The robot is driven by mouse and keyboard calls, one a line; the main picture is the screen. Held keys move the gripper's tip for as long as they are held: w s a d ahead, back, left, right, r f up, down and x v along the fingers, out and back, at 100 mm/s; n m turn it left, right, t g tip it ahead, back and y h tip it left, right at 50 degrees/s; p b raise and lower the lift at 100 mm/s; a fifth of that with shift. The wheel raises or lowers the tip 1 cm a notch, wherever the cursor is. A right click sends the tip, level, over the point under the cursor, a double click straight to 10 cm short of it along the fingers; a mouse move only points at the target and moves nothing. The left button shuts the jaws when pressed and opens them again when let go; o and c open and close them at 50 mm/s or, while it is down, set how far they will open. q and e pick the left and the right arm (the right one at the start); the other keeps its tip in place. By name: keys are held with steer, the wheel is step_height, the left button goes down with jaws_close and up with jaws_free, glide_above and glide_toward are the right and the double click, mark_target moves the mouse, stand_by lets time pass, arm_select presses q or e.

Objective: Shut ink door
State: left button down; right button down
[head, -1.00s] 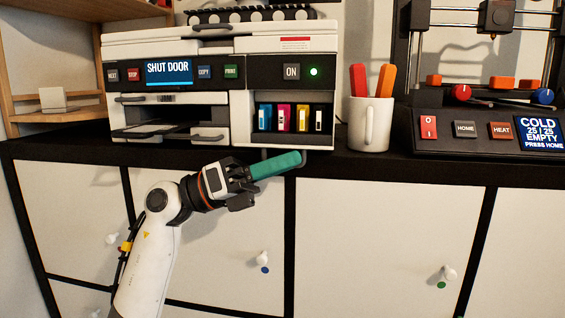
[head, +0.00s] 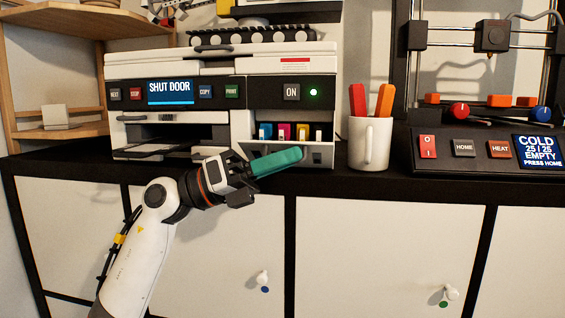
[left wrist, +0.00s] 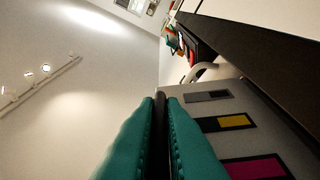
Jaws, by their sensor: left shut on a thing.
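The printer (head: 215,62) stands on the black shelf top, and its screen reads SHUT DOOR. Its ink door (head: 318,157) is partly raised and covers the lower part of the ink bay at the lower right. The tops of several ink cartridges (head: 284,131) show above it. My left gripper (head: 276,161) has teal fingers and is at the door's front. In the left wrist view the fingers (left wrist: 160,125) are shut on a dark bar, which looks like the door's handle. A grey panel (left wrist: 225,110) with coloured windows, apparently the door, is beside them. My right gripper is out of view.
A white mug (head: 368,146) with red and orange sticks stands just right of the printer. Further right is a machine's control panel (head: 485,148) with knobs and buttons. White cabinet fronts (head: 385,250) with small knobs are below.

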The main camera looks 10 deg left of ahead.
arm_select(q)
steer(key=shift+r, duration=0.15)
steer(key=c, duration=1.5)
jaws_free()
steer(key=shift+c, duration=0.2)
steer(key=shift+a+f, duration=0.2)
steer(key=shift+f, duration=0.05)
steer(key=b+v, duration=0.6)
steer(key=v, duration=0.5)
steer(key=shift+a, duration=0.3)
